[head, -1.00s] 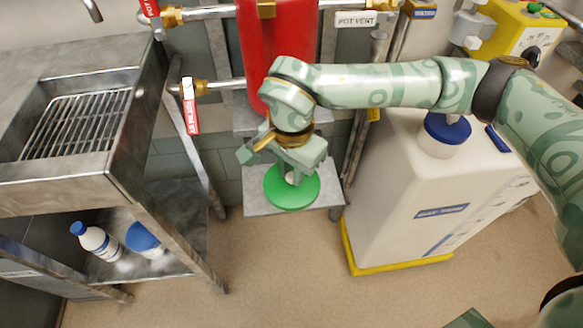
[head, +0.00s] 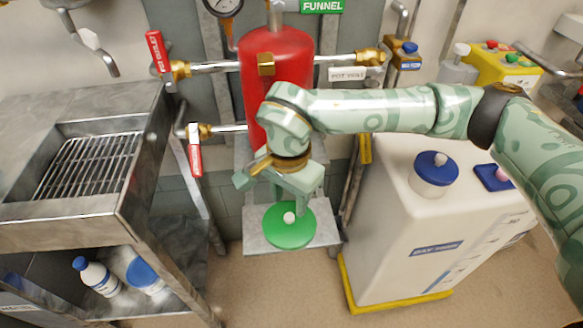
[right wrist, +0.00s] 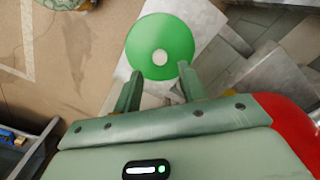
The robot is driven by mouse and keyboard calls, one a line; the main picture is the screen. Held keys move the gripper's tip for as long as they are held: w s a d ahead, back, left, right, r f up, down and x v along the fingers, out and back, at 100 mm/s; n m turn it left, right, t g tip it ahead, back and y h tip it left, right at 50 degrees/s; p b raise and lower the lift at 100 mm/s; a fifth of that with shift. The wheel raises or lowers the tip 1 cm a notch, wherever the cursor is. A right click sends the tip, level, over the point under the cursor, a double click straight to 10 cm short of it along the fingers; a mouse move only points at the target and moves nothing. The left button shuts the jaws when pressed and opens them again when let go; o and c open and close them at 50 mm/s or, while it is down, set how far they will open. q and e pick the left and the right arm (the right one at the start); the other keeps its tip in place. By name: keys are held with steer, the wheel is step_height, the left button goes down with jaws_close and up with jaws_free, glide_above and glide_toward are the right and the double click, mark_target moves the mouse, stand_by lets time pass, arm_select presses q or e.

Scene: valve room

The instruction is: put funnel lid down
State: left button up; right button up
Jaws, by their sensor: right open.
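The funnel lid (head: 270,232) is a round green disc with a white knob in its middle. It lies on a small grey metal shelf (head: 255,246) below the red tank, knob up. My right gripper (head: 288,203) is just above and behind the lid, with its jaws open and empty. In the right wrist view the lid (right wrist: 145,38) lies just beyond the two spread fingertips (right wrist: 160,74), and its knob is clear of them. My left gripper is not in view.
The red tank (head: 275,75) stands behind my forearm, with pipes and red-handled valves beside it. A steel sink bench (head: 130,185) is at left, with bottles below. A white canister with a blue cap (head: 435,170) stands at right on a yellow-edged base. The floor in front is clear.

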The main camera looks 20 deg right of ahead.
mark_target(289, 216)
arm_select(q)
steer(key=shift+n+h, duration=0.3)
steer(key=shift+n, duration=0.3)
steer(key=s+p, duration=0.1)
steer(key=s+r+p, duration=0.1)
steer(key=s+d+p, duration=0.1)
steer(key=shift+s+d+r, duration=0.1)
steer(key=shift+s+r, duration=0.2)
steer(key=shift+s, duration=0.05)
arm_select(e)
step_height(289, 216, up, 8)
steer(key=shift+f, duration=0.25)
steer(key=shift+a+f, duration=0.1)
